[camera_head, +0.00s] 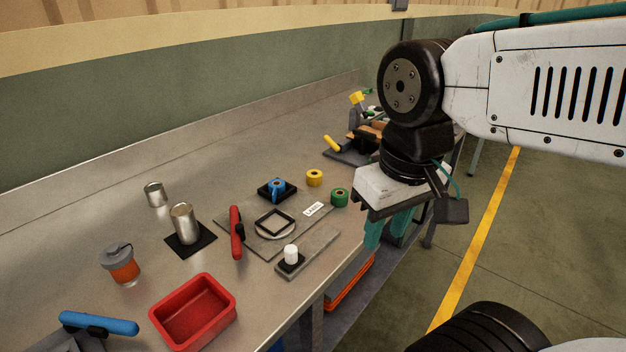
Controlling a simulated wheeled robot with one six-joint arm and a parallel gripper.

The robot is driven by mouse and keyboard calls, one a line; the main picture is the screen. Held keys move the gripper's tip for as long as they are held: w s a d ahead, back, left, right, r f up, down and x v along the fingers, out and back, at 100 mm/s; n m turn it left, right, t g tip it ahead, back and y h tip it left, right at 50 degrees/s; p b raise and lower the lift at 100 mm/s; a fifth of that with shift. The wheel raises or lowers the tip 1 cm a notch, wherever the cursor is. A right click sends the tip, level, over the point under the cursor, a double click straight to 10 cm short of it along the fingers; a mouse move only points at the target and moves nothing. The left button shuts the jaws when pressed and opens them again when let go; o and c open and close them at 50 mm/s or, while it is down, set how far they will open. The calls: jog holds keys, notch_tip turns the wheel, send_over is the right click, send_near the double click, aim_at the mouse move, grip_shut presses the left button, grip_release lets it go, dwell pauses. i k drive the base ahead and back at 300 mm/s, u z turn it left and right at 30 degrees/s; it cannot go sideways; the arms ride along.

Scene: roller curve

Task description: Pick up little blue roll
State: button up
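The little blue roll (278,187) sits on a small black square base (266,195) on the workbench. My gripper (387,233) points down at the bench's right edge, to the right of the blue roll and well apart from it. Its two teal fingers show a gap between them, with nothing seen in it. The ends of the fingers are partly hard to make out.
A yellow roll (314,177) and a green roll (339,198) stand near the blue one. A red-handled tool (236,232), a white cylinder (291,254), metal cans (183,222), an orange jar (122,264) and a red bin (221,315) are on the bench (85,225).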

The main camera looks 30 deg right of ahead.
aim_at(280, 183)
jog(key=u, duration=0.55)
jog(key=k, duration=1.3)
jog(key=i, duration=0.55)
jog(key=z, duration=0.75)
jog(key=i, duration=1)
jog(key=u, duration=0.35)
